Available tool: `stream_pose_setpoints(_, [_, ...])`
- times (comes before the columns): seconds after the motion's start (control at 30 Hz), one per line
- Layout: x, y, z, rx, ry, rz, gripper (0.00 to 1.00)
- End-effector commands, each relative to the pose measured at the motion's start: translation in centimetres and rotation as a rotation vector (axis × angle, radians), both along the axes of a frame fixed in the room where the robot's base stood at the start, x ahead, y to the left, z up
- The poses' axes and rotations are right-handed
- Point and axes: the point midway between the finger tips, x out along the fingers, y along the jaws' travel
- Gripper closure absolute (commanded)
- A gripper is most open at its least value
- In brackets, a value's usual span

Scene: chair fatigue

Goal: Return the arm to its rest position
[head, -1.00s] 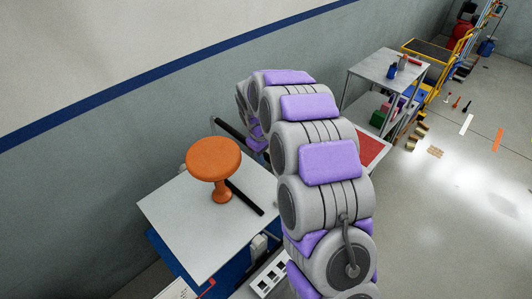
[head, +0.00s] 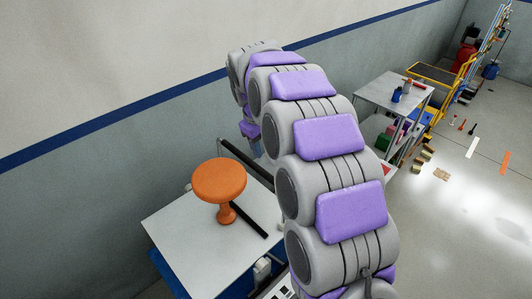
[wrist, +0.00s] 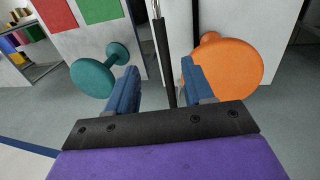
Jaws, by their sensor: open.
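My arm rises through the middle of the head view as a chain of grey and purple links. Its far end is higher than the table, to the right of the orange stool (head: 219,180). My gripper (wrist: 160,82) shows in the wrist view with two blue fingers spread apart and nothing held between them. In the head view its end is small and partly hidden behind the arm. The orange stool stands upright on the white table (head: 180,240), apart from the gripper. It also shows in the wrist view (wrist: 235,65), right of the fingers.
A black bar (head: 247,220) lies on the table beside the stool. A teal stool (wrist: 93,78) shows left of the fingers in the wrist view. A grey cart (head: 375,92) holds small items at the back. Open floor (head: 470,240) lies to the right.

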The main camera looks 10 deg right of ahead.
Motion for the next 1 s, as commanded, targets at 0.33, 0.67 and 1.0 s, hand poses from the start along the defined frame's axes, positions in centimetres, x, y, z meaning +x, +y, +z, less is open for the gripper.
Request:
stream_pose_setpoints(0.33, [-0.2, 0.1, 0.8, 0.0, 0.002, 0.0, 0.48])
stream_pose_setpoints(0.67, [-0.5, 0.0, 0.8, 0.002, 0.003, -0.004, 0.48])
stream_pose_setpoints(1.0, [-8.5, -1.3, 0.8, 0.045, 0.041, -0.099, 0.48])
